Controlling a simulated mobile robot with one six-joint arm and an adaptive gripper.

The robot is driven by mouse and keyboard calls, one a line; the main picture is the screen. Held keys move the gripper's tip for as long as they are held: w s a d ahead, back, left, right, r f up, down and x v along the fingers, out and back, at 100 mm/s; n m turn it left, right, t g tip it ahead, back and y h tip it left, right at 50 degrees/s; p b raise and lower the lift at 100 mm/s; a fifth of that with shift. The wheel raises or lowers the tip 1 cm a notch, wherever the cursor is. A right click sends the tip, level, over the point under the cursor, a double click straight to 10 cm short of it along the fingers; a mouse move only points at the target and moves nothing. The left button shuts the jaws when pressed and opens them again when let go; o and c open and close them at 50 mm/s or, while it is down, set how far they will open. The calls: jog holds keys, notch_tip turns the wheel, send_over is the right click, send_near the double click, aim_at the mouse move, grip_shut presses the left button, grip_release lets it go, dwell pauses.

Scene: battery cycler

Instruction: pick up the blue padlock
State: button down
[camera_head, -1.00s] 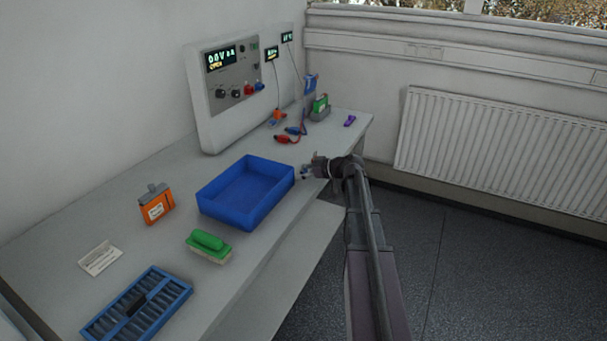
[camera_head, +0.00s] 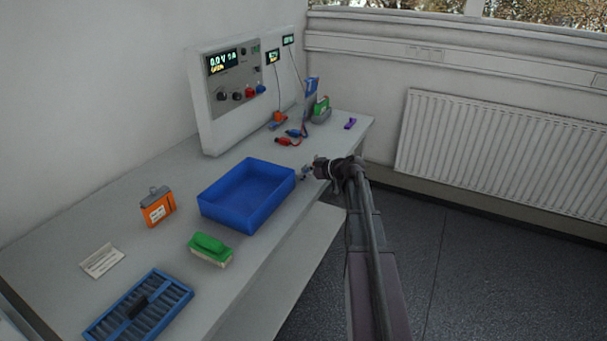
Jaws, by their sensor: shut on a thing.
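My gripper (camera_head: 307,172) is at the front edge of the grey bench, just right of the blue tray. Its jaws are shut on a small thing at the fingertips. The fingers mostly hide it, and it is too small to make out its shape; the blue padlock shows nowhere else clearly. I cannot tell whether it is clear of the bench top.
The blue tray (camera_head: 204,210) is empty. The cycler (camera_head: 205,110), red clip leads (camera_head: 287,141) and a purple item (camera_head: 350,123) are farther back.

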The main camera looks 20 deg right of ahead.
aim_at(305, 165)
jog(key=shift+r+p, duration=1.4)
jog(key=shift+r, duration=0.2)
jog(key=s+a+r+p, duration=0.1)
jog(key=s+a, duration=0.1)
jog(key=s, duration=1.4)
notch_tip(305, 165, up, 8)
jog(key=p, duration=0.7)
jog(key=shift+f+p, duration=0.15)
jog(key=shift+p, duration=0.25)
